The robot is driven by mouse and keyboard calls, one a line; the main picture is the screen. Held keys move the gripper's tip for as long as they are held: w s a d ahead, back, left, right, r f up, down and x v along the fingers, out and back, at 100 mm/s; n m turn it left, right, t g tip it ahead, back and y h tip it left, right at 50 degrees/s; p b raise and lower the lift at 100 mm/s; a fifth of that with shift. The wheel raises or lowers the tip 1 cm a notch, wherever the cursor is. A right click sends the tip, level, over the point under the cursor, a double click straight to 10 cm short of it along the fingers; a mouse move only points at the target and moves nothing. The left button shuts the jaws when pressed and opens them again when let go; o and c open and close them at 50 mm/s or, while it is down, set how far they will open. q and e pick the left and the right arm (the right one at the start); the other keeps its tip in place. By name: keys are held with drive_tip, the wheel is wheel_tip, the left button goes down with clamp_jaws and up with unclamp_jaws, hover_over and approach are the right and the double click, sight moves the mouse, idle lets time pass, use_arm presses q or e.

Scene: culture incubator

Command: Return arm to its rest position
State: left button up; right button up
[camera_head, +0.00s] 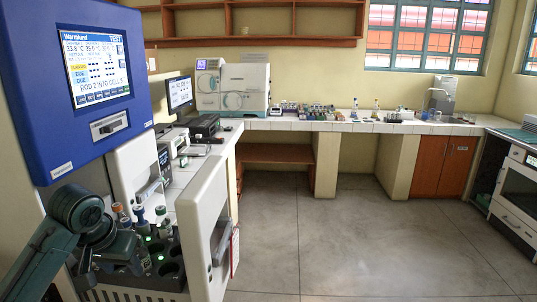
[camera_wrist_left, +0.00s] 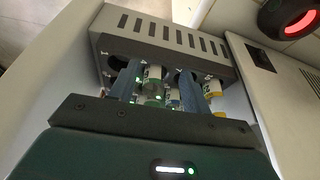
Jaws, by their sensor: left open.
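My left arm comes in from the lower left in the head view. Its gripper (camera_head: 122,254) is at the dark block of round cells (camera_head: 172,268) in the incubator, close to the bottles. In the left wrist view the gripper (camera_wrist_left: 160,78) is open, its two blue-grey fingers apart on either side of a pale-labelled bottle (camera_wrist_left: 152,88). I cannot tell whether they touch it. Several capped bottles (camera_head: 141,222) stand in the block, some partly hidden by my gripper. Green lights show among the cells. My right gripper is not in view.
The incubator's blue panel (camera_head: 82,120) rises above my arm, its screen (camera_head: 96,66) reading "ROD 2 INTO CELL 5". A tiled counter (camera_head: 290,124) runs along the walls. The grey floor (camera_head: 350,235) is clear.

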use_arm(q)
drive_tip(key=s+d+f+m+h, duration=0.1)
drive_tip(key=s+d+f, duration=0.3)
drive_tip(key=s+f, duration=0.35)
drive_tip(key=s+d+f+m, duration=0.1)
drive_tip(key=s+d+f, duration=0.45)
drive_tip(key=f, duration=0.25)
drive_tip(key=s+f, duration=0.2)
drive_tip(key=s, duration=1.3)
drive_tip(key=w+d+f+t+h, duration=0.1)
drive_tip(key=w+d+f+t, duration=0.1)
drive_tip(key=f, duration=0.3)
drive_tip(key=w+d+f+t+h, duration=0.1)
drive_tip(key=w+d+f+t, duration=0.1)
drive_tip(key=f, duration=0.3)
drive_tip(key=shift+w+d+f+m+t, duration=0.3)
drive_tip(key=shift+w+f+t, duration=0.1)
drive_tip(key=shift+w+t, duration=0.45)
drive_tip(key=shift+w, duration=0.1)
drive_tip(key=shift+c, duration=0.6)
